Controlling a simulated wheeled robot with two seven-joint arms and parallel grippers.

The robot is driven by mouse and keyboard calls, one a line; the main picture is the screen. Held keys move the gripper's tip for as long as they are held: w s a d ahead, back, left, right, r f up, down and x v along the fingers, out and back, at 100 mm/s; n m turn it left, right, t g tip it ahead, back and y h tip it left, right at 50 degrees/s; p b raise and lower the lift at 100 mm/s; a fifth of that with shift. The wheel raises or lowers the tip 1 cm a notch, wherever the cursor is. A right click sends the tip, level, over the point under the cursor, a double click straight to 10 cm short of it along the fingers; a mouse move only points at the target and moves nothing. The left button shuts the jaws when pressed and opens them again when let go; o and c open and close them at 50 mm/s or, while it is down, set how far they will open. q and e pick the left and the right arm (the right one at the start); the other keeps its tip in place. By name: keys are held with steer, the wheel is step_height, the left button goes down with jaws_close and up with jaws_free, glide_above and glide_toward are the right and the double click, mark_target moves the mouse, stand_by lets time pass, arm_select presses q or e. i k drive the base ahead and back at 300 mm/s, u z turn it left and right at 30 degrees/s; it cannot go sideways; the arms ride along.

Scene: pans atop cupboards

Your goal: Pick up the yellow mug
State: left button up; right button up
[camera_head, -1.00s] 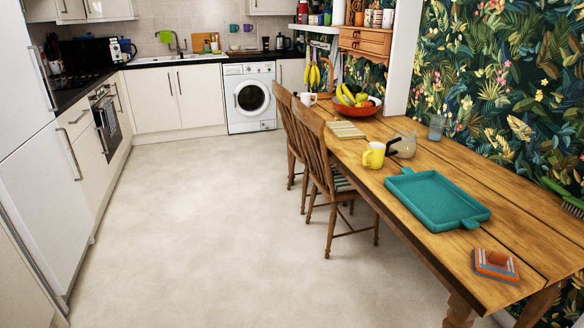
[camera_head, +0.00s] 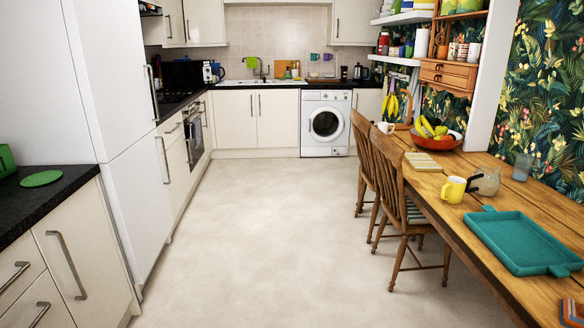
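The yellow mug (camera_head: 453,190) stands upright on the wooden table (camera_head: 436,174) at the right, near the table's left edge. A glass jug with a dark handle (camera_head: 485,181) stands just right of it, and I cannot tell whether the two touch. A teal tray (camera_head: 524,241) lies on the table in front of the mug. Neither of my grippers is in the picture.
Two wooden chairs (camera_head: 400,187) stand along the table's left side. A fruit bowl (camera_head: 436,141) sits farther back on the table. A counter (camera_head: 50,205) and a tall white fridge (camera_head: 115,130) line the left. The floor (camera_head: 270,235) between is clear.

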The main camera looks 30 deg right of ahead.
mark_target(453, 192)
steer(key=z, duration=0.2)
steer(key=i, duration=2.4)
steer(key=z, duration=0.75)
steer(key=i, duration=1.85)
steer(key=z, duration=2.2)
steer(key=i, duration=0.9)
steer(key=z, duration=0.75)
